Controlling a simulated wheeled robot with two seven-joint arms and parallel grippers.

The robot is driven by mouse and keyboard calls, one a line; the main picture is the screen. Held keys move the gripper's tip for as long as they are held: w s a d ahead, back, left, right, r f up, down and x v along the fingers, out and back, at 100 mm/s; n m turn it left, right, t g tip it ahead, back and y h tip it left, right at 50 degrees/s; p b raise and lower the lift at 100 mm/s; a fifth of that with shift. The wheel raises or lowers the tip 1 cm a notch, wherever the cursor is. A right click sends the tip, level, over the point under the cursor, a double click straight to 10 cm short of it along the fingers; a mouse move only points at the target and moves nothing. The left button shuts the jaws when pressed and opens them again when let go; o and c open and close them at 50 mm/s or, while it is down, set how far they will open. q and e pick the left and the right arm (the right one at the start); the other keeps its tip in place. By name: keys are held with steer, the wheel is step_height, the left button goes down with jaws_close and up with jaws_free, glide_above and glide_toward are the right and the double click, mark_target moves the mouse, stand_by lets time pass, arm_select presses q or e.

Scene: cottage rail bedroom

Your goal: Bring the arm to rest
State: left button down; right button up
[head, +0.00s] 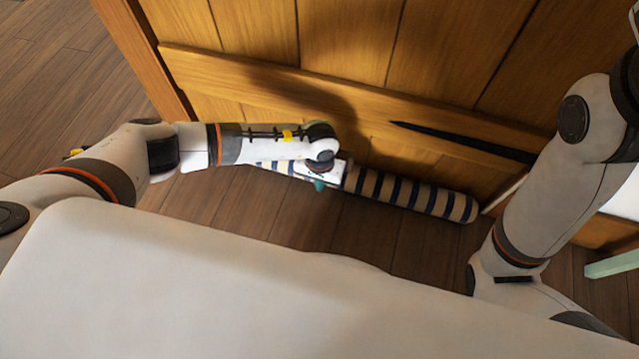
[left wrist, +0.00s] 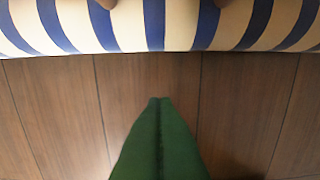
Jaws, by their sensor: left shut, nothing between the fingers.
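My left arm (head: 265,145) reaches in from the left, bent down in front of a wooden panel. My left gripper (head: 319,185) is small and partly hidden by its wrist in the head view. In the left wrist view its green fingers (left wrist: 157,101) are together, with nothing between them. They point toward a striped roll (left wrist: 175,25) and show bare floor around them. My right arm (head: 545,185) hangs down at the right; its gripper is out of view.
The navy-and-cream striped roll (head: 415,197) lies on the plank floor along the foot of the wooden panel (head: 345,45). A narrow dark strip (head: 460,140) crosses the panel. A pale green bar (head: 612,264) is at the right edge. Open floor (head: 50,85) lies at the left.

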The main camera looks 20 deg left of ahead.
arm_select(q)
steer(key=shift+r, duration=0.5)
